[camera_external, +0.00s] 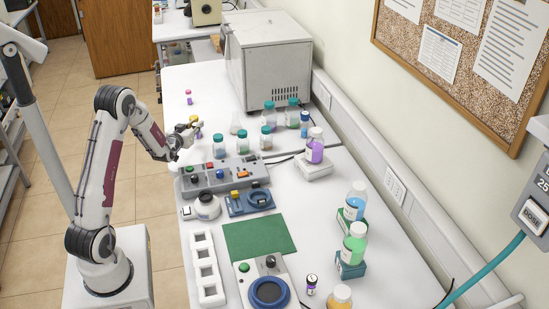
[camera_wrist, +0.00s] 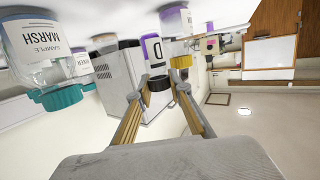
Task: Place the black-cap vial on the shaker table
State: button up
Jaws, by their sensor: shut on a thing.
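My gripper (camera_wrist: 158,84) is shut on the black-cap vial (camera_wrist: 156,62), which has a white label marked D and a purple band. The wrist view is upside down, and the vial appears upright, with its cap between the fingers. In the external view my gripper (camera_external: 196,127) is over the far left part of the bench, and the vial is small there. I cannot tell for certain which device is the shaker table. A flat green surface (camera_external: 258,237) lies beside a control unit (camera_external: 246,271) with a knob and a dark blue round part (camera_external: 270,292).
Teal-capped bottles (camera_external: 219,147) stand close to the right of my gripper. A button panel (camera_external: 222,174) lies nearer. A white rack (camera_external: 206,267) is at the left edge. Another small dark-capped vial (camera_external: 312,284) stands near the front. A large grey box (camera_external: 268,62) is behind.

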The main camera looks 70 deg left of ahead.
jog(key=shift+f, duration=1.8)
jog(key=shift+f, duration=0.15)
jog(key=o, duration=1)
jog(key=shift+r, duration=0.2)
jog(key=shift+v, duration=6)
